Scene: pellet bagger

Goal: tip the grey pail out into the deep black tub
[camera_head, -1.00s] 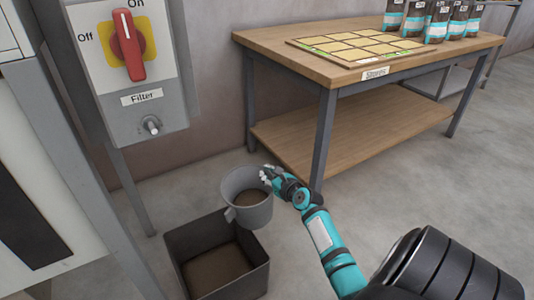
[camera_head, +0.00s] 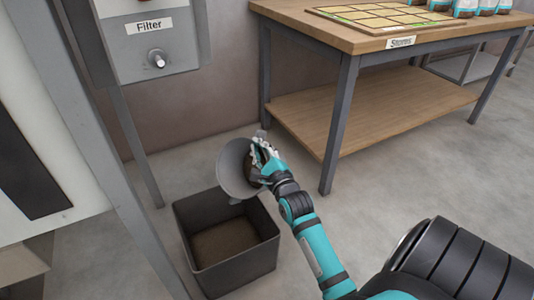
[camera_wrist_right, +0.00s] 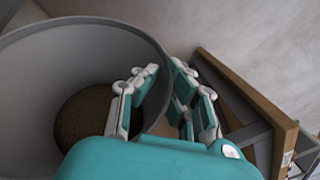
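The grey pail (camera_head: 236,168) is tilted, its mouth toward the lower left, above the back rim of the deep black tub (camera_head: 237,270). Brown pellets lie on the tub's floor. My right gripper (camera_head: 264,158) is at the pail's right side. In the right wrist view, the fingers of my right gripper (camera_wrist_right: 156,95) are on either side of the pail's wall (camera_wrist_right: 95,38), shut on its rim. Brown pellets (camera_wrist_right: 84,118) show inside the pail there. My left gripper is not in view.
A wooden bench (camera_head: 395,38) labelled Stores stands at the back right, with a lower shelf and several bags on top. A grey control box (camera_head: 150,50) labelled Filter hangs at the upper left. Its metal post stands left of the tub. The floor right of the tub is clear.

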